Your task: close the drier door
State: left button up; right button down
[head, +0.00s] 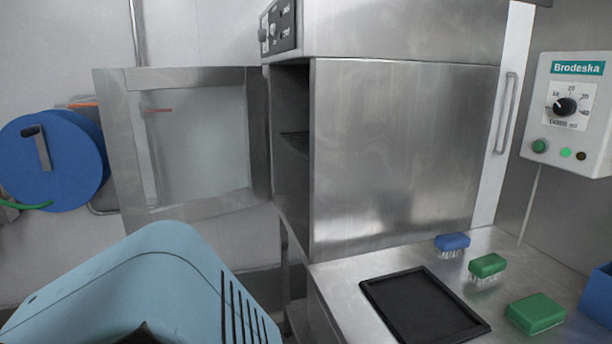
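The drier (400,150) is a steel cabinet in the middle of the head view. Its door (185,205) stands wide open, swung out to the left. The door has a steel frame around a glass window (195,140), with a small red mark near the top of the glass. The door's right edge meets the cabinet's left front edge, beside the dark opening (291,105). A shelf edge shows inside the opening. Neither of my grippers is in view, and nothing of them touches the door here.
A control panel with knobs (278,27) sits above the opening. Right of the drier, a steel counter holds a black tray (425,305), brushes (487,265) and a green block (535,313). A Brodeska box (570,110) is on the right wall.

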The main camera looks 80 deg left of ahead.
aim_at(111, 85)
jog(key=u, duration=1.9)
